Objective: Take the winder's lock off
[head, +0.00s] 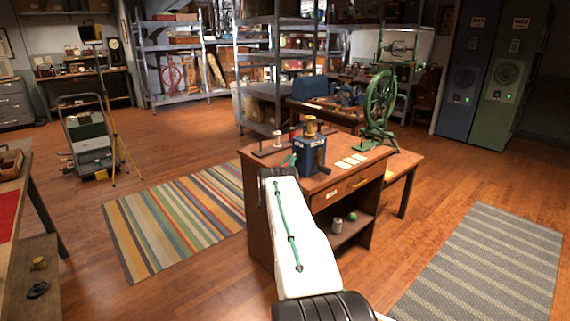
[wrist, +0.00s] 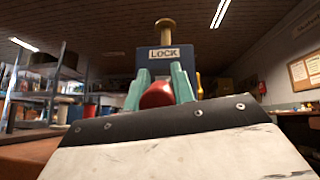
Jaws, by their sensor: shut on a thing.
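The winder (head: 310,155) is a blue block with a brass-coloured spool on top, standing on the wooden desk. In the wrist view its blue body (wrist: 185,60) carries a white label reading LOCK (wrist: 164,53). A red knob (wrist: 157,95) is just below the label. My gripper (wrist: 160,88) has its teal fingers on either side of the knob and is shut on it. In the head view my gripper (head: 291,160) is at the winder's left side, and the knob cannot be made out there.
The wooden desk (head: 341,186) holds pale cards (head: 351,161) right of the winder and a green spinning wheel (head: 379,104) at its back right. A small can (head: 337,226) and a green ball (head: 352,216) are on the shelf below. Striped rugs lie on the floor either side.

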